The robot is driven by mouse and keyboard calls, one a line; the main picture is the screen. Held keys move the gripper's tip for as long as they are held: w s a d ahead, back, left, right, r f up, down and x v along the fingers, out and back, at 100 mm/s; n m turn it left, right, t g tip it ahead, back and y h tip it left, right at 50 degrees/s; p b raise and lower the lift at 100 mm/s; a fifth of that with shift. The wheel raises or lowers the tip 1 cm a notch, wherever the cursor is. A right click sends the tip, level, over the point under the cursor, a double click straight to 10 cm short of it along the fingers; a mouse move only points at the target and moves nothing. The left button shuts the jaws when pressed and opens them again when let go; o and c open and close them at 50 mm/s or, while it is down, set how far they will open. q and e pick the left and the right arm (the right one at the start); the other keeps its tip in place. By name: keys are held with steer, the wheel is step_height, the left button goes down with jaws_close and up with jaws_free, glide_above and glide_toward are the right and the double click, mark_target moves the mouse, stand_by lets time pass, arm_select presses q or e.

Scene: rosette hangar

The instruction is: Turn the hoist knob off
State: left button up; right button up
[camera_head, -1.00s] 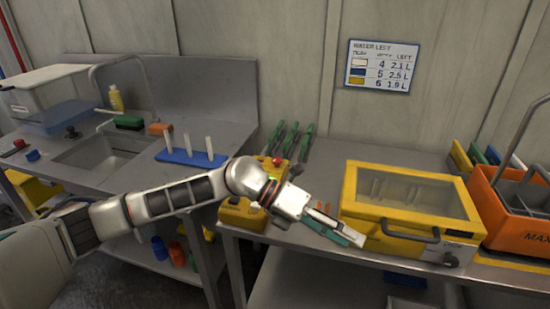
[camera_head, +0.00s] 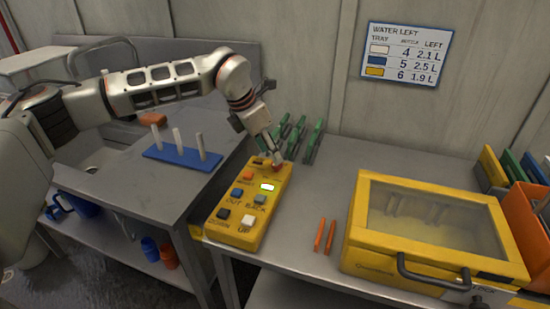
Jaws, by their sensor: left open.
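The yellow hoist control box (camera_head: 243,208) lies on the grey bench, with coloured buttons and a lit pale-green window on its face. My right gripper is not in view.
Right of the box lie two orange sticks (camera_head: 325,236) and a yellow case (camera_head: 365,245) with a clear lid. Green-handled tools (camera_head: 299,135) lie behind. A blue rack (camera_head: 183,158) with white pegs stands left. A water sign (camera_head: 405,52) hangs on the wall.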

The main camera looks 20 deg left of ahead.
mark_target(273, 165)
arm_select(q)
steer(key=x, duration=0.3)
steer(key=shift+w+d+f, duration=0.1)
steer(key=shift+w+f, duration=0.05)
steer(key=shift+f, duration=0.2)
steer(key=shift+w+d+f, duration=0.1)
steer(key=shift+w+f, duration=0.05)
steer(key=shift+f, duration=0.2)
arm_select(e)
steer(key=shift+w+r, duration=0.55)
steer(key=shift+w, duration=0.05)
arm_select(q)
steer(key=shift+c, duration=0.3)
steer(key=c, duration=1)
steer(key=shift+c, duration=0.2)
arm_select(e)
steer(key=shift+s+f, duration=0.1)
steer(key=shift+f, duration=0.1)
